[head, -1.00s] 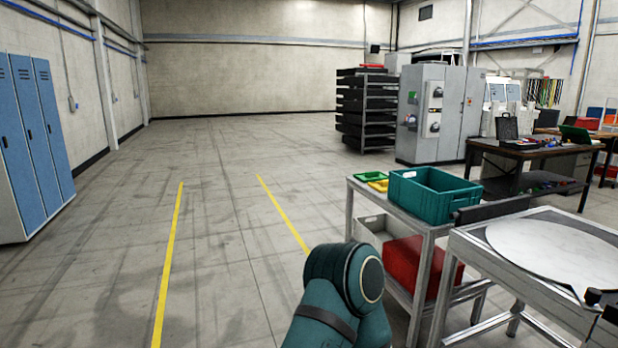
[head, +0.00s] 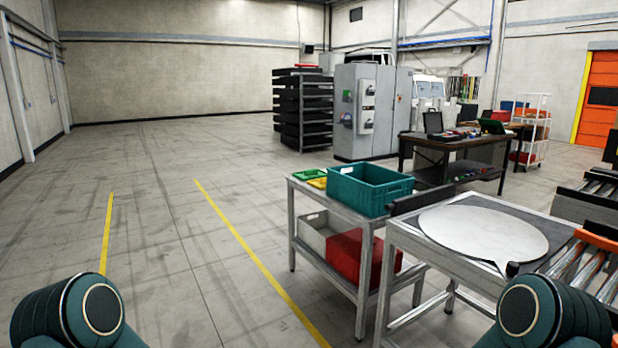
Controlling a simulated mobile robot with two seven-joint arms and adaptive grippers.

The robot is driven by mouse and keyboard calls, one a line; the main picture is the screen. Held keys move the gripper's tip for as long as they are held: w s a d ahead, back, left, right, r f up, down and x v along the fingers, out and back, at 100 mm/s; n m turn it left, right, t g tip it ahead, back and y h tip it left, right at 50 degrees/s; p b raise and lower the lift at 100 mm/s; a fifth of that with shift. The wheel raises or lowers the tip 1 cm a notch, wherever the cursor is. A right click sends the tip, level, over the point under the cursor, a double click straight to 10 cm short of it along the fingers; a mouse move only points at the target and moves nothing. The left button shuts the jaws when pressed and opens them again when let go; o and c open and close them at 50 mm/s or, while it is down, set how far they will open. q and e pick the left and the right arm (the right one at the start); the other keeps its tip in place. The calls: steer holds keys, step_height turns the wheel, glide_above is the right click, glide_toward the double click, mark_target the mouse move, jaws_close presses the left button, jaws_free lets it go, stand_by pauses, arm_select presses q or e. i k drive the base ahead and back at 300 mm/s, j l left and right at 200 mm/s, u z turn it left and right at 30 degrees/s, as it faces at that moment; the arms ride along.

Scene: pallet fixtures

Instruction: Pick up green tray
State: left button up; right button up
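A small green tray (head: 309,174) lies at the back left corner of a grey metal cart's top shelf (head: 336,207). A small yellow tray (head: 318,183) lies just in front of it, partly hidden by a larger teal crate (head: 371,189) to its right. Only teal links of my two arms show at the bottom left and bottom right. Neither gripper is in view, and both arms are well apart from the green tray.
A red crate (head: 362,258) and a grey crate (head: 322,229) sit on the cart's lower shelf. A table with a round light plate (head: 484,235) stands right of the cart, beside a roller conveyor (head: 583,262). Open floor lies to the left.

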mark_target(305, 175)
steer(key=i+j+u, duration=0.45)
steer(key=i, duration=0.25)
steer(key=i+j+u, duration=0.25)
steer(key=i, duration=0.45)
steer(key=i+u, duration=0.2)
steer(key=i, duration=0.45)
steer(key=i+l+u, duration=0.1)
steer(key=i, duration=1.45)
steer(key=i+z, duration=0.3)
steer(key=i, duration=0.4)
steer(key=i+j+z, duration=0.3)
steer(key=i, duration=0.35)
steer(key=i+z, duration=0.8)
steer(key=i+j+z, duration=0.1)
steer(key=i+z, duration=0.15)
steer(key=z, duration=0.15)
steer(key=i+j+z, duration=0.15)
steer(key=z, duration=0.25)
steer(key=i+j+z, duration=0.25)
steer(key=z, duration=0.2)
steer(key=i+j+z, duration=0.25)
steer(key=z, duration=0.15)
steer(key=i+j+z, duration=0.15)
steer(key=j+z, duration=0.25)
steer(key=i+j+z, duration=0.1)
steer(key=j+z, duration=0.3)
steer(key=l, duration=0.1)
